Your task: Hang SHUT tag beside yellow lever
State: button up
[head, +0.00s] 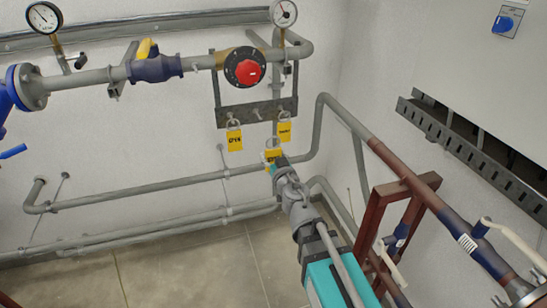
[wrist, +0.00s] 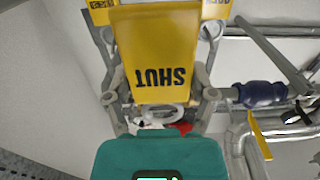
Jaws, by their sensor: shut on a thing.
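My gripper (head: 272,164) is shut on a yellow tag (head: 273,153), just below the tag rack. In the wrist view this SHUT tag (wrist: 155,45) is between my fingers (wrist: 158,92), its lettering upside down; a pale ring (wrist: 165,116) shows at its edge. The yellow lever (head: 147,49) sits on a dark blue valve (head: 155,68) on the upper pipe, up and left of my gripper. It also shows at the right in the wrist view (wrist: 260,138). Two other yellow tags hang from the rack: an OPEN tag (head: 234,139) and one (head: 284,132) I cannot read.
The dark rack bar (head: 257,110) hangs below a red round knob (head: 252,72). Gauges (head: 44,17) stand on the upper pipe. Lower pipes (head: 150,190) run along the wall. A brown frame (head: 365,225) and pipe stand at the right. The wall between upper and lower pipes is mostly clear.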

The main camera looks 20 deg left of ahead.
jog(key=shift+x, duration=7.9)
